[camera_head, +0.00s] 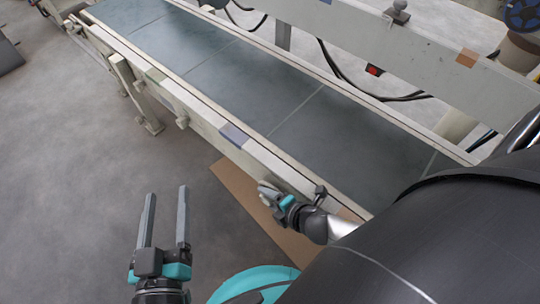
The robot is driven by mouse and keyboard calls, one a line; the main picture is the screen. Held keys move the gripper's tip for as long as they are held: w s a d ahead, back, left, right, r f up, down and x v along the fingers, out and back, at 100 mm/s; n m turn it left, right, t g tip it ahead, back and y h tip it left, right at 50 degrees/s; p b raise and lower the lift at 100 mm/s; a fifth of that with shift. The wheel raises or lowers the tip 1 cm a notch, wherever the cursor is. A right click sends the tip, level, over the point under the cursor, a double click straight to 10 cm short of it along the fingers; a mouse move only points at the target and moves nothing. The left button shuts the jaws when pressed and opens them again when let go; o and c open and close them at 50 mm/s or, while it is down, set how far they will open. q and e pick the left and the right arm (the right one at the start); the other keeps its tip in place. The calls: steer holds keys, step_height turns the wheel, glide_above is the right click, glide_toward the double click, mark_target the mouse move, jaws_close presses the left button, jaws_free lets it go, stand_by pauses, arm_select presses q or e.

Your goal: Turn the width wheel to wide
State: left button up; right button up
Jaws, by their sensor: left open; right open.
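My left gripper (167,190) is at the lower left, its two grey fingers apart and pointing up the picture. It is empty, over the floor and clear of the conveyor. My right gripper (276,196) is small in the picture, at the near side rail of the conveyor. Its fingers are partly hidden, and I cannot tell whether it touches anything. A small pale, rounded part shows at its tip; I cannot tell whether it is the width wheel or a finger. No width wheel can be clearly made out.
The conveyor belt (300,108) runs from upper left to lower right. A dark knob (320,191) stands on its near rail. A blue wheel-like part (522,14) is at the top right. A brown mat (236,186) lies below the rail. Grey floor (70,180) is clear at left.

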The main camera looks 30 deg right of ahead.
jaws_close()
stand_by(0.5)
